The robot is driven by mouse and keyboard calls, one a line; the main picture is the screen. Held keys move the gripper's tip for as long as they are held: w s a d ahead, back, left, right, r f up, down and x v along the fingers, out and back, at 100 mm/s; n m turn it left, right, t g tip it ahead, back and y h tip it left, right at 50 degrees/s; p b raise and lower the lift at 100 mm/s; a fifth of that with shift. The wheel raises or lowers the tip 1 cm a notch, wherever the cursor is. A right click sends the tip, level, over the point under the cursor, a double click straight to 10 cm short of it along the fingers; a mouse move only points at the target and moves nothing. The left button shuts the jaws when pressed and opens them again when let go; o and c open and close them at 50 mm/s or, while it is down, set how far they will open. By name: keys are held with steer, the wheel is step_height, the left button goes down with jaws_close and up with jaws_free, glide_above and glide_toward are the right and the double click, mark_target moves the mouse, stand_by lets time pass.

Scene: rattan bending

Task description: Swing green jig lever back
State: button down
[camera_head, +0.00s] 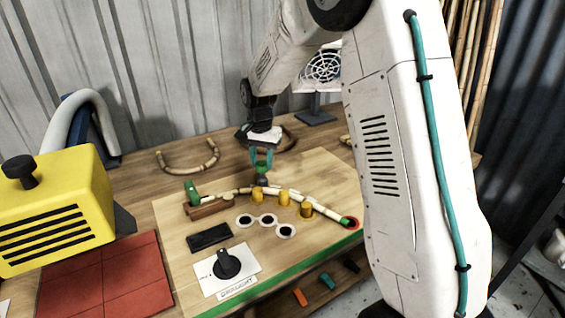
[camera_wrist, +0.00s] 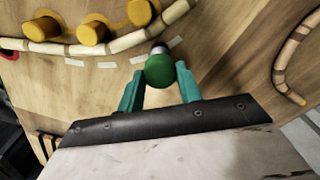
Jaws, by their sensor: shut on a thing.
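The green jig lever's round knob (camera_wrist: 160,71) sits between the two teal fingers of my gripper (camera_wrist: 159,84) in the wrist view. A short metallic stem shows just beyond the knob, beside the rattan pole (camera_wrist: 125,43). In the head view, my gripper (camera_head: 262,157) points down and is shut on the green knob (camera_head: 261,171), behind the jig. The rattan pole (camera_head: 328,211) curves past several yellow pegs (camera_head: 284,198). The lever's lower part is mostly hidden.
A green upright piece (camera_head: 192,190) stands on a wooden block at the pole's left end. A black dial (camera_head: 226,262) and white rings (camera_head: 266,219) lie in front. A yellow machine (camera_head: 55,210) stands left; a bent rattan piece (camera_head: 187,167) lies behind.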

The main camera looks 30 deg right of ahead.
steer(key=w+a+n, duration=0.1)
steer(key=a+n, duration=0.1)
steer(key=a, duration=0.1)
steer(key=w+a+n, duration=0.1)
steer(key=a+n, duration=0.1)
steer(key=a, duration=0.2)
steer(key=w+a+n, duration=0.1)
steer(key=a+n, duration=0.1)
steer(key=a, duration=0.2)
steer(key=shift+w+a, duration=0.2)
steer(key=shift+w, duration=0.05)
steer(key=shift+a+n, duration=0.5)
steer(key=shift+a, duration=0.55)
steer(key=c, duration=0.9)
jaws_free()
steer(key=shift+a, duration=0.15)
steer(key=shift+c, duration=0.2)
step_height(320, 180, up, 8)
